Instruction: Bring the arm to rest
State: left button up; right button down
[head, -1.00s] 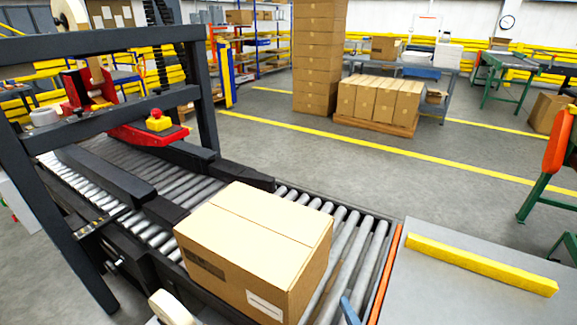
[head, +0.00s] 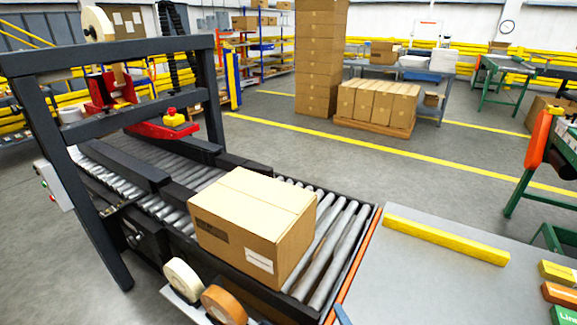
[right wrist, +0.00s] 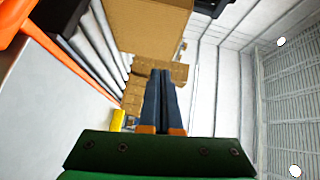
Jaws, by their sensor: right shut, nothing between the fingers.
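The task's own object is my arm. My right gripper shows in the right wrist view (right wrist: 160,73), with its two blue fingers together and nothing between them. In the head view only a small blue piece of it (head: 342,315) shows at the bottom edge, by the conveyor's orange edge strip. A closed cardboard box (head: 253,222) sits on the roller conveyor (head: 338,235), left of and beyond that blue piece. The box also shows at the top of the right wrist view (right wrist: 150,28), apart from the fingers as far as I can tell. My left gripper is not in view.
A dark machine frame (head: 110,60) with a red-and-yellow part (head: 173,120) spans the conveyor at the left. Tape rolls (head: 182,278) stand at the near side. A grey table (head: 400,285) with a yellow bar (head: 445,240) lies at the right. Open floor stretches behind.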

jog(key=s+a+f+n+g, duration=0.35)
jog(key=s+n+g, duration=0.2)
jog(key=n, duration=0.35)
jog(key=s+d+f+n+g+h, duration=0.2)
jog(key=s+d+n+g+h, duration=0.35)
jog(key=s+d+g, duration=0.35)
jog(key=s+f+b, duration=0.2)
jog(key=f+b, duration=0.1)
jog(key=f, duration=0.8)
jog(key=s+f+b, duration=0.2)
jog(key=f, duration=0.9)
pick_arm(q)
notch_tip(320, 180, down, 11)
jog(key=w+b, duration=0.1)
jog(key=b, duration=0.4)
pick_arm(e)
jog(key=s+d+f+n, duration=0.1)
jog(key=s+d+f, duration=0.1)
jog(key=s+f, duration=1.2)
pick_arm(q)
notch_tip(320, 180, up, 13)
jog(key=p, duration=1.2)
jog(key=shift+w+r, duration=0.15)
pick_arm(e)
notch_tip(320, 180, up, 11)
jog(key=w, duration=0.2)
jog(key=shift+a+g, duration=0.15)
jog(key=shift+g, duration=0.3)
